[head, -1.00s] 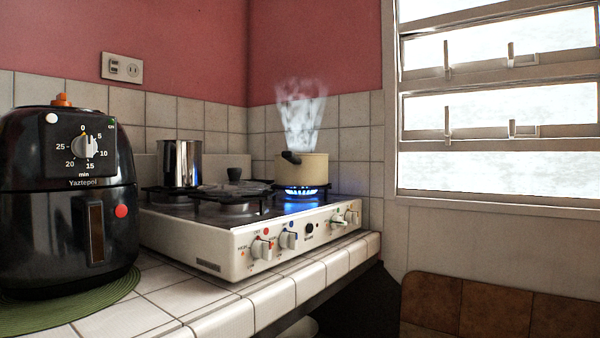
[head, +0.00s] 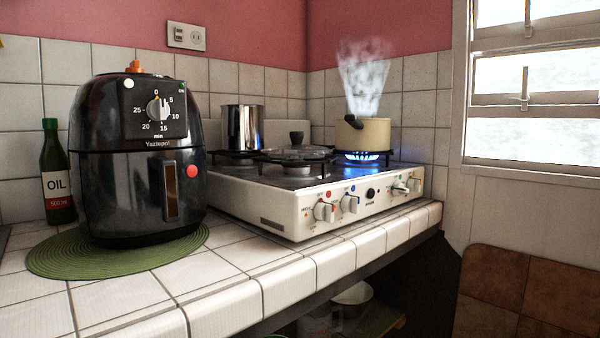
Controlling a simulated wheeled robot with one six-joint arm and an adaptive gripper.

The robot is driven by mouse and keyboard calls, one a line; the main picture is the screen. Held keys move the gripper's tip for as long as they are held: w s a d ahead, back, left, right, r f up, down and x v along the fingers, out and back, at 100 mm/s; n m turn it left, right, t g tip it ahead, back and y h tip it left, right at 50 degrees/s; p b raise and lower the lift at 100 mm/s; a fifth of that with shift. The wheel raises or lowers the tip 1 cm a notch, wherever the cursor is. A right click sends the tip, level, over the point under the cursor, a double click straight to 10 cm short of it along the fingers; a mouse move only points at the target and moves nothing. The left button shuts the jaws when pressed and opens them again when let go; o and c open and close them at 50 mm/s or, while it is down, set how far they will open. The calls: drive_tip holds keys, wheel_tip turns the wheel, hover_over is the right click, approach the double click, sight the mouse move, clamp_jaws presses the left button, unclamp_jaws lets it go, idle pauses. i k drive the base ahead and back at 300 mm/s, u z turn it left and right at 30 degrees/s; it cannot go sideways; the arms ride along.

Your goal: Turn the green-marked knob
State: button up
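The stove (head: 276,229) stands on the tiled counter, its white front panel turned toward the right front. The green-marked knob (head: 400,188) is toward the right end of this panel, small in the picture; its exact pointer angle is hard to tell. Another knob (head: 414,185) sits close to its right. A red-marked knob (head: 324,211) and a blue-marked knob (head: 350,204) are farther left, with a black button (head: 371,194) between blue and green. A blue flame (head: 360,156) burns under a steaming cream pot (head: 367,137). My gripper is not in view.
A black air fryer (head: 130,185) stands on a green mat (head: 60,262) at the left front, beside an oil bottle (head: 54,175). The tiled counter edge (head: 335,264) in front is clear.

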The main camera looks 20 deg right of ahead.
sight(398, 189)
drive_tip(key=u, duration=1.2)
drive_tip(key=k, duration=0.95)
drive_tip(key=z, duration=1.7)
drive_tip(key=i, duration=0.5)
drive_tip(key=u, duration=0.05)
